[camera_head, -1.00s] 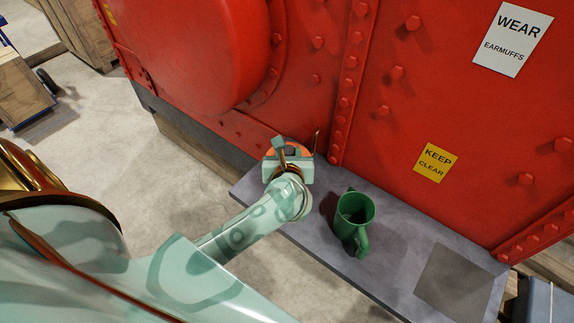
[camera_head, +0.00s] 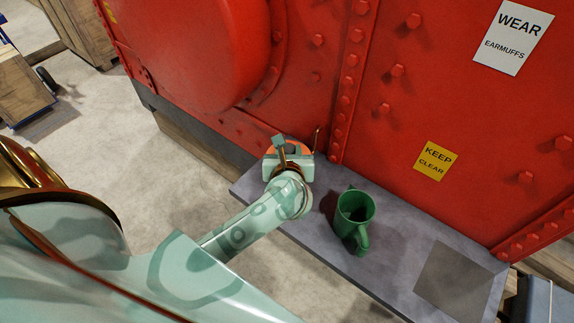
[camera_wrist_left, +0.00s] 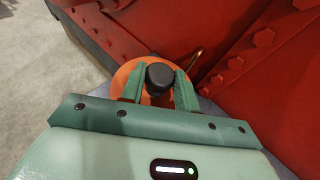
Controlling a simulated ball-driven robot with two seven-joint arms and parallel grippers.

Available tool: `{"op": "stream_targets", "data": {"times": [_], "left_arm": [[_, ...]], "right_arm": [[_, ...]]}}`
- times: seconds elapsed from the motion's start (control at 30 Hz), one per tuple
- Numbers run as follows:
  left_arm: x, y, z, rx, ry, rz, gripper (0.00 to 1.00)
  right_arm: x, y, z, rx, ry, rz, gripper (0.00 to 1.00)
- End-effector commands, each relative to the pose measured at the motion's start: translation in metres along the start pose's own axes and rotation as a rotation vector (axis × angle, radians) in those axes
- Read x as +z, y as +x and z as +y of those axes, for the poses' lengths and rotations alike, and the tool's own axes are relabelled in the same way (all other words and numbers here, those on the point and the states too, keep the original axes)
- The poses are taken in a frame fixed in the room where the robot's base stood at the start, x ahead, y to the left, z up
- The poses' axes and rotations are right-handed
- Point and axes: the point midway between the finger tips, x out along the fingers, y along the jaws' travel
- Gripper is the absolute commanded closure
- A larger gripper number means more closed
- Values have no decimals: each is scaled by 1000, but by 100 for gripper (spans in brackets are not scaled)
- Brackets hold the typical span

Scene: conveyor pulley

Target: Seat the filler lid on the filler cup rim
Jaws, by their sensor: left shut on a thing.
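The filler lid is an orange disc (camera_wrist_left: 122,76) with a dark knob (camera_wrist_left: 159,76). My left gripper (camera_wrist_left: 159,88) is shut on the knob, with one finger on each side of it. In the head view the lid's orange edge (camera_head: 304,149) shows behind my left gripper (camera_head: 288,152), above the left end of the grey shelf. The green filler cup (camera_head: 355,212) stands upright on the shelf, to the right of the gripper and apart from it. The cup is not seen in the left wrist view. My right gripper is not in view.
The grey shelf (camera_head: 400,262) has a darker square patch (camera_head: 453,278) at its right. The riveted red machine wall (camera_head: 430,90) rises directly behind the shelf. A thin brass rod (camera_head: 316,138) stands near the left gripper. Shelf room right of the cup is clear.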

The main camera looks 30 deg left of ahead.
Motion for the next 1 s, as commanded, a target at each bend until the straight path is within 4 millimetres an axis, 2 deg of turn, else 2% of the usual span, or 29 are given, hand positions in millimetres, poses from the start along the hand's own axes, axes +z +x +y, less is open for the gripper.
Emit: {"op": "stream_targets", "data": {"times": [1.0], "left_arm": [[-11, 5, 0, 0, 0, 0, 92]], "right_arm": [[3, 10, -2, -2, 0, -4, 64]]}}
